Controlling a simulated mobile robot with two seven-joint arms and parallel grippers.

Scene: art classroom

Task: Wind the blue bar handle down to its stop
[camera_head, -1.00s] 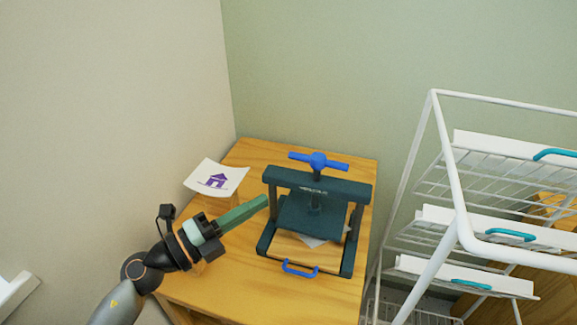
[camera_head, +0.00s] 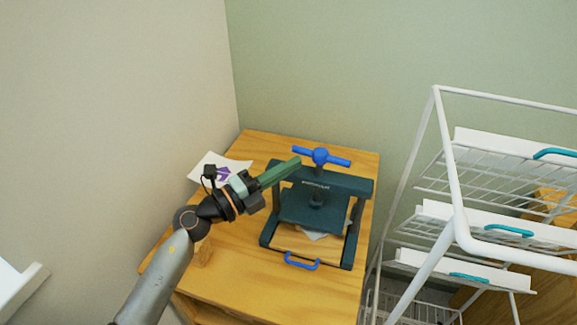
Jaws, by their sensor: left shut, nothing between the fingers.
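The blue bar handle (camera_head: 321,157) sits on top of the screw of a dark teal press (camera_head: 346,184), in the middle of the head view. The bar runs roughly left to right. The press plate (camera_head: 305,209) hangs on the screw above the bed, where a white sheet (camera_head: 325,234) partly shows. My left gripper (camera_head: 298,163), with long green fingers, is shut and empty. Its tips are close to the left end of the bar; I cannot tell whether they touch it. My right gripper is not in view.
The press stands on a wooden table (camera_head: 230,283). A blue pull handle (camera_head: 302,262) is at its front. A white card with a purple print (camera_head: 233,166) lies at the table's back left, partly behind my arm. A white wire rack (camera_head: 448,165) stands close on the right.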

